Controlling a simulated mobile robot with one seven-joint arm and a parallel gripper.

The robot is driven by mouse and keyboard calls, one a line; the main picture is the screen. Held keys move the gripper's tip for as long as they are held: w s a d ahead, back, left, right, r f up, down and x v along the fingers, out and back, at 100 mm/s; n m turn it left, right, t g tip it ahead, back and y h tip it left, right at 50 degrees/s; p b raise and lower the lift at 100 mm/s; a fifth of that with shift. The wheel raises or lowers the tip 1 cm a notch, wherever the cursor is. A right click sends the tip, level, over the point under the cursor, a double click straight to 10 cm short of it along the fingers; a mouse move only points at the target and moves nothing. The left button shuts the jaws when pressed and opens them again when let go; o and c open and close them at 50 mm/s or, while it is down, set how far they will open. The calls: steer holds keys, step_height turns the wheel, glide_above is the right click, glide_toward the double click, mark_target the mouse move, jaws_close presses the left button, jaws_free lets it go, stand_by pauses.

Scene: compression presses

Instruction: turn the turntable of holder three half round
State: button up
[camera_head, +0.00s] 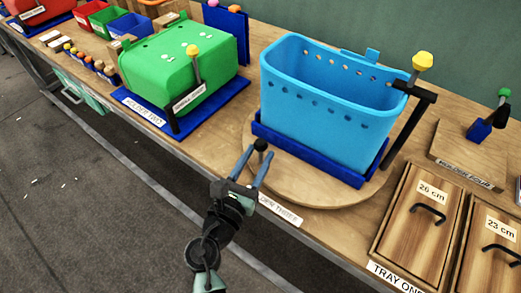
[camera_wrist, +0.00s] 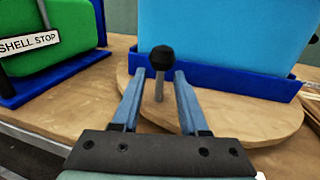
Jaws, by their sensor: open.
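The round wooden turntable (camera_head: 318,196) of holder three lies on the bench and also shows in the wrist view (camera_wrist: 262,124). A light-blue shell (camera_head: 310,105) with a row of holes stands upright on it in a dark-blue cradle (camera_head: 318,157). A grey peg with a black ball knob (camera_wrist: 162,57) rises near the turntable's left edge; the knob shows in the head view too (camera_head: 261,145). My gripper (camera_head: 252,168) is open, its blue fingers on either side of the peg, seemingly without touching. The holder label (camera_head: 280,210) is partly hidden by my gripper.
A green shell (camera_head: 170,70) on a blue base, holder two, stands left. A dark arm with a yellow knob (camera_head: 422,61) is at the blue shell's right. Lidded trays (camera_head: 415,215) and the holder four board (camera_head: 470,155) lie right.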

steer(key=shift+x, duration=1)
jaws_close()
stand_by(0.8)
